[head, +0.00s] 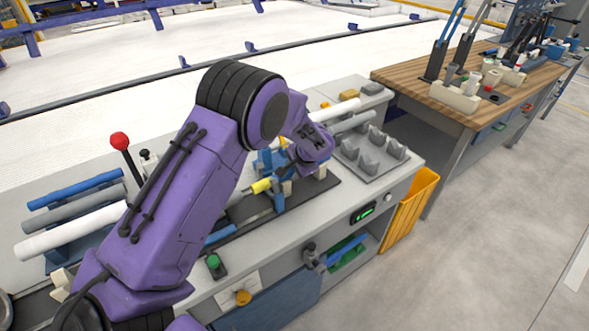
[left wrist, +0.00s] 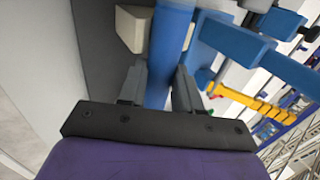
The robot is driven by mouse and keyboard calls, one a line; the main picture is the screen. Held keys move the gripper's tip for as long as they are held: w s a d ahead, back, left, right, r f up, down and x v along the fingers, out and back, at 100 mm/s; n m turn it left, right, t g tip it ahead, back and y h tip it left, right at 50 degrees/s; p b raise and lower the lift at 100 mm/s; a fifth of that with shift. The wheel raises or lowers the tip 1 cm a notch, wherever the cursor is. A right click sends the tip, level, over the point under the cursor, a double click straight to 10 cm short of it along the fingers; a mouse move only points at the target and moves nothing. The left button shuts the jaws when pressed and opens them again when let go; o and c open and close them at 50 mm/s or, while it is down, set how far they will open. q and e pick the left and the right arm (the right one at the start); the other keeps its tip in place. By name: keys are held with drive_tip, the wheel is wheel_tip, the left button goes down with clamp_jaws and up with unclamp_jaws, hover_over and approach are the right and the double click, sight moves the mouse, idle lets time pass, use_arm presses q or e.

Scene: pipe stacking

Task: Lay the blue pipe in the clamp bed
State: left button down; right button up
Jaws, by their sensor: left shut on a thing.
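My left gripper (left wrist: 165,85) is shut on the blue pipe (left wrist: 160,70), which runs between its two fingers in the left wrist view. In the head view the purple left arm hides much of the gripper and pipe; a blue length (head: 218,236) shows below the arm, over the dark base plate (head: 322,190). The clamp bed has cream blocks (left wrist: 130,28) beside the pipe and a blue clamp part (left wrist: 232,40). A yellow-ended clamp handle (head: 262,185) shows near the gripper. I cannot tell whether the pipe touches the blocks. My right gripper is not in view.
A rack at the left holds a blue pipe (head: 75,189), a grey pipe (head: 85,205) and a white pipe (head: 70,230). A grey block fixture (head: 375,160) is at the right, above an orange bin (head: 408,212).

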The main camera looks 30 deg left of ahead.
use_arm(q)
drive_tip(key=c, duration=0.7)
unclamp_jaws()
